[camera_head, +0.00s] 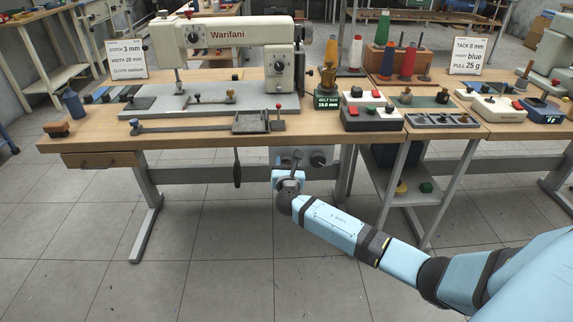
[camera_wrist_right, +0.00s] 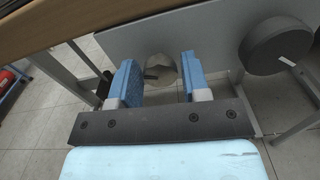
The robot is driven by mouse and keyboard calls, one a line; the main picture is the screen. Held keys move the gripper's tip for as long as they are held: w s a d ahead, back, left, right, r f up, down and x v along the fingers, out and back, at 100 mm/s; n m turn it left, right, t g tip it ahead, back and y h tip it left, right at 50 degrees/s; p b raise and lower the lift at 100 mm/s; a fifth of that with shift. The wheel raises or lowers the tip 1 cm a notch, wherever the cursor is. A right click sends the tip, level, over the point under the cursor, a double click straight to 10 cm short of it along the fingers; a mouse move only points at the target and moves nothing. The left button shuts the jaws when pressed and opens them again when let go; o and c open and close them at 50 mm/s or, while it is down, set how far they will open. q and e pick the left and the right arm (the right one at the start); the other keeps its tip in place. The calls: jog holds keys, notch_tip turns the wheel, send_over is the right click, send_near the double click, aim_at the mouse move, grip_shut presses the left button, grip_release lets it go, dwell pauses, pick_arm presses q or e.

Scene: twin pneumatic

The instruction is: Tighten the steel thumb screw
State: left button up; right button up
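My right gripper (camera_head: 287,180) is under the front of the sewing table, in front of a grey panel. In the right wrist view its two blue-padded fingers (camera_wrist_right: 158,64) are apart. A round, pale metallic piece with a dark mark (camera_wrist_right: 161,67) shows between and beyond the fingertips; it looks like the steel thumb screw. I cannot tell whether the fingers touch it, but gaps seem to show on its sides. In the head view my gripper hides it. My left gripper is in neither view.
A dark round knob (camera_wrist_right: 275,46) sits on the grey panel (camera_wrist_right: 215,45) to the right of the fingers. The table edge (camera_wrist_right: 60,22) overhangs above. A dark hanging lever (camera_head: 237,168) is left of the gripper. The sewing machine (camera_head: 235,45) stands on the tabletop.

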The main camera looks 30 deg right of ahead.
jog(key=c, duration=0.6)
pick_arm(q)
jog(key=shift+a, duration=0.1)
pick_arm(e)
jog(key=shift+o, duration=0.2)
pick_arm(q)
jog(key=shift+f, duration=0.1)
pick_arm(e)
jog(key=shift+f+m, duration=0.1)
jog(key=shift+m, duration=0.7)
jog(key=m+b, duration=0.2)
jog(key=m, duration=0.2)
jog(key=shift+f, duration=0.1)
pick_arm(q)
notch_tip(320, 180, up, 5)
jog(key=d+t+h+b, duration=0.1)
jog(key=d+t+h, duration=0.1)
pick_arm(e)
jog(key=m, duration=0.3)
jog(key=shift+m+b, duration=0.4)
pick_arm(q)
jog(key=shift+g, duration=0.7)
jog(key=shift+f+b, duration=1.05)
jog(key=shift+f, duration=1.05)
pick_arm(e)
jog(key=shift+m, duration=2.2)
